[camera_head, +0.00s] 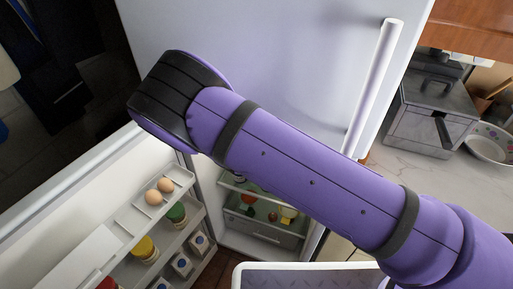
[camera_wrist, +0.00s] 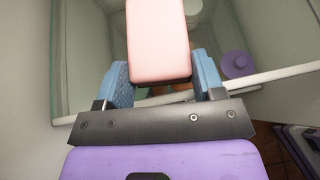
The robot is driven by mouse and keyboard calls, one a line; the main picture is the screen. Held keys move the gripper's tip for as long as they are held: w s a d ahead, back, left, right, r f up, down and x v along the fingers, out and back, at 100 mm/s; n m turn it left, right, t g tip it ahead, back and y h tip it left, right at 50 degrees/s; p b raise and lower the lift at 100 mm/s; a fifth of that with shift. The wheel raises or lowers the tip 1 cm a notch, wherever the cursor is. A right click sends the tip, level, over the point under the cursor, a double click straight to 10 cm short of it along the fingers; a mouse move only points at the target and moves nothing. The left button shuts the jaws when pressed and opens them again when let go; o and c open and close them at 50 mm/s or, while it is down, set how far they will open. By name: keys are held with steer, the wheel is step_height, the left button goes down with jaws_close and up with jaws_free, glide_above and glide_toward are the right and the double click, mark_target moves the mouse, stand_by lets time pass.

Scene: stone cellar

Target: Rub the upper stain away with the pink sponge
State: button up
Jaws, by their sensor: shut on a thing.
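The pink sponge (camera_wrist: 158,42) is between the blue finger pads of my gripper (camera_wrist: 163,80) in the wrist view. My gripper is shut on it, and the sponge sticks out past the fingertips toward the fridge interior (camera_wrist: 85,50). No stain can be made out in either view; the sponge and gripper cover part of the interior. In the head view, my arm crosses the fridge front and the gripper and sponge are out of sight.
The open fridge door (camera_head: 75,180) at left holds eggs (camera_head: 158,191) and several jars. Inside, a lower drawer (camera_head: 262,228) shows food. The upper door (camera_head: 270,50) is shut, with a long handle (camera_head: 375,85). A purple round item (camera_wrist: 236,65) stands near a white shelf edge (camera_wrist: 285,72).

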steer(key=shift+r, duration=0.15)
steer(key=s+a, duration=0.4)
steer(key=s, duration=0.7)
steer(key=s+a, duration=0.4)
steer(key=s, duration=0.7)
steer(key=shift+s, duration=0.3)
steer(key=shift+w, duration=0.1)
stand_by(0.7)
steer(key=w+d, duration=0.3)
steer(key=w, duration=0.7)
steer(key=shift+d, duration=0.3)
